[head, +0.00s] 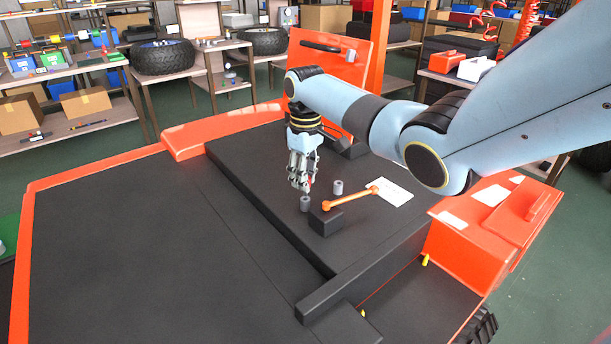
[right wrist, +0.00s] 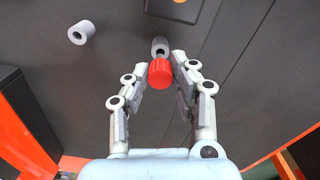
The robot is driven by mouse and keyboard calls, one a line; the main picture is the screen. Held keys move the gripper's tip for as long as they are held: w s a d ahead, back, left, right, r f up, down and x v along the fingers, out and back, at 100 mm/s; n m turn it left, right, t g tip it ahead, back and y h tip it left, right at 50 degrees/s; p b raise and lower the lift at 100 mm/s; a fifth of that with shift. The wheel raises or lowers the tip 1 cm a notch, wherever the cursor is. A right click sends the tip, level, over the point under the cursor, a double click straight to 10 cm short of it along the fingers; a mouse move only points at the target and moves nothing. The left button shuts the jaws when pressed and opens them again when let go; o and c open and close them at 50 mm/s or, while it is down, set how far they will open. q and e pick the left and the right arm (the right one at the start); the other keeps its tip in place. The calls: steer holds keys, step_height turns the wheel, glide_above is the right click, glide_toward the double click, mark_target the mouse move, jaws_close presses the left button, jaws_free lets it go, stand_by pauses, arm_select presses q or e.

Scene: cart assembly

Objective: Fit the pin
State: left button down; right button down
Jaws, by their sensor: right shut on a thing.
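My right gripper (head: 301,184) points down over the black deck of the cart and is shut on a red ribbed pin head (right wrist: 161,73). Only a little red shows between the fingers in the head view. A grey hollow cylinder (head: 305,203) stands on the deck just below the fingertips. In the right wrist view this grey cylinder (right wrist: 160,45) appears right beyond the red head, with part of its dark hole showing. I cannot tell whether the pin touches it. A second grey hollow cylinder (head: 337,187) stands to the right, apart from the gripper. My left gripper is not in view.
An orange lever (head: 350,197) on a black block (head: 325,222) lies close to the right of the grey cylinder. A white sheet (head: 391,192) lies behind it. A raised black bar (head: 365,268) crosses the front. The deck at left (head: 130,240) is clear.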

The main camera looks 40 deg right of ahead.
steer(key=shift+f, duration=0.25)
steer(key=shift+f+b, duration=0.85)
steer(key=shift+f, duration=0.65)
steer(key=shift+f, duration=0.15)
steer(key=c, duration=1)
jaws_free()
steer(key=shift+c, duration=0.2)
steer(key=shift+r, duration=0.2)
step_height(320, 180, up, 12)
steer(key=shift+f, duration=0.2)
